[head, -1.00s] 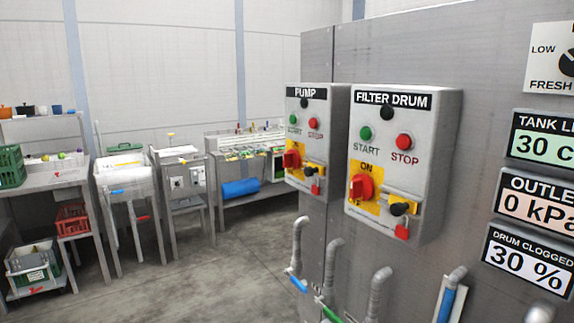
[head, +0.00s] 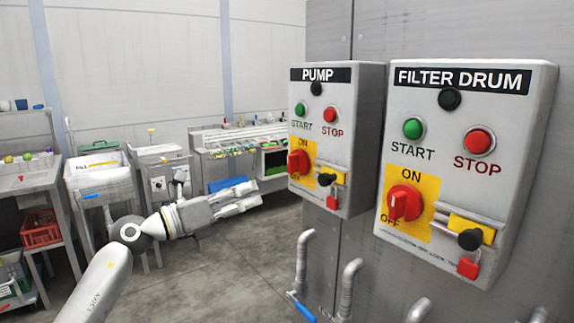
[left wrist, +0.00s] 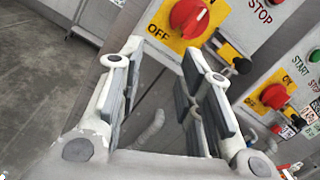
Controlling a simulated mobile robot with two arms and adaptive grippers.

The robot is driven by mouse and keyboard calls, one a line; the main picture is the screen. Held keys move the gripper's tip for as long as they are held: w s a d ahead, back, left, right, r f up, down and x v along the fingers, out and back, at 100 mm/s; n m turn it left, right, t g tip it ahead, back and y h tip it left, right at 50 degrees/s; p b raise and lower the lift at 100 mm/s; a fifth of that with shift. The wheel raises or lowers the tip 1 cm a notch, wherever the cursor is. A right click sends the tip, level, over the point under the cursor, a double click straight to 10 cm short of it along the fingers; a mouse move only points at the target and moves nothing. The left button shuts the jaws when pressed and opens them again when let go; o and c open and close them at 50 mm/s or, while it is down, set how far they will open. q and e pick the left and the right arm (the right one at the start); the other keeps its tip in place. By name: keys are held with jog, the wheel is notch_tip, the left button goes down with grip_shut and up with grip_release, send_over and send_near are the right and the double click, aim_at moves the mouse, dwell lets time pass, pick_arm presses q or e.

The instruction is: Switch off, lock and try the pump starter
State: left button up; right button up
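The pump starter (head: 340,80) is a grey box on the steel wall with a green START button (head: 300,109) and a red STOP button (head: 330,114). Its red rotary switch (head: 299,163) sits on a yellow plate; in the left wrist view the knob's (left wrist: 188,17) white mark points away from OFF. A black plug (head: 326,179) and a red padlock (head: 332,202) are beside and below it. My left gripper (head: 256,199) is left of the starter, apart from it. In the left wrist view its fingers (left wrist: 165,62) are open and empty. My right gripper is not visible.
The similar filter drum starter (head: 460,110) is mounted to the right, its own red switch (head: 404,203) and padlock (head: 468,268) showing. Bent grey pipes (head: 303,265) stick out below the boxes. Benches (head: 205,137) stand behind at left. Floor (head: 215,270) before them is clear.

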aim_at(288, 160)
pick_arm(q)
notch_tip(288, 160, up, 6)
jog(key=s+m+y, duration=0.1)
jog(key=s+m, duration=0.2)
jog(key=m, duration=0.1)
jog(key=shift+m, duration=0.3)
jog(key=x, duration=0.3)
jog(key=p+x, duration=0.1)
jog(key=x, duration=0.2)
jog(key=r+p+x, duration=0.1)
jog(key=x, duration=0.3)
jog(key=shift+s, duration=0.1)
jog(key=shift+w+d+f+p, duration=0.15)
jog(key=shift+w+d+p, duration=0.15)
jog(key=shift+w+d, duration=0.25)
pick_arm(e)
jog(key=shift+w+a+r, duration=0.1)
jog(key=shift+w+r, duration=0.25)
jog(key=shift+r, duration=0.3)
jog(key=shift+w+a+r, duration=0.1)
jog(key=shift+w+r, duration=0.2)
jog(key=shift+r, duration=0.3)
pick_arm(q)
jog(key=shift+s, duration=0.1)
grip_shut()
